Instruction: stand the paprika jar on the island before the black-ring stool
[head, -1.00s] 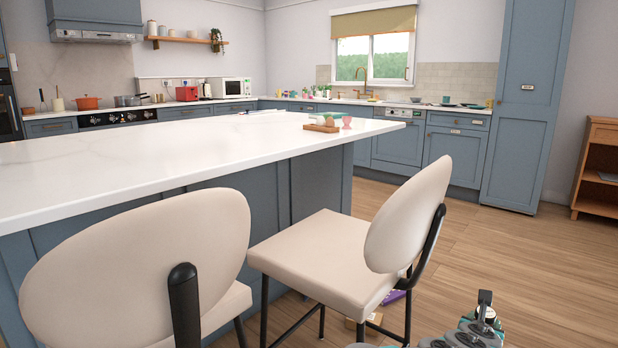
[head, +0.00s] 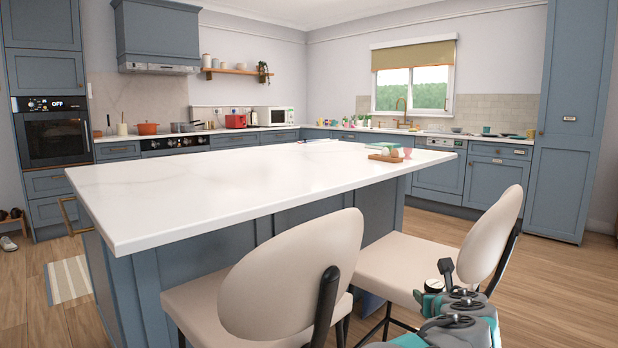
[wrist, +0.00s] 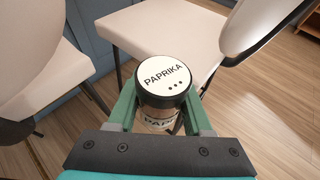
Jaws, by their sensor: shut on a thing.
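The paprika jar (wrist: 165,85) is in the wrist view, upright, with a white lid marked PAPRIKA and a black rim. My gripper (wrist: 160,108) is shut on it, one green finger on each side. I see no black ring on either.
A wooden tray (head: 385,158) with small items and a pink cup (head: 407,153) stand at the island's far right end. Open wooden floor lies to the left, with a striped mat (head: 70,280).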

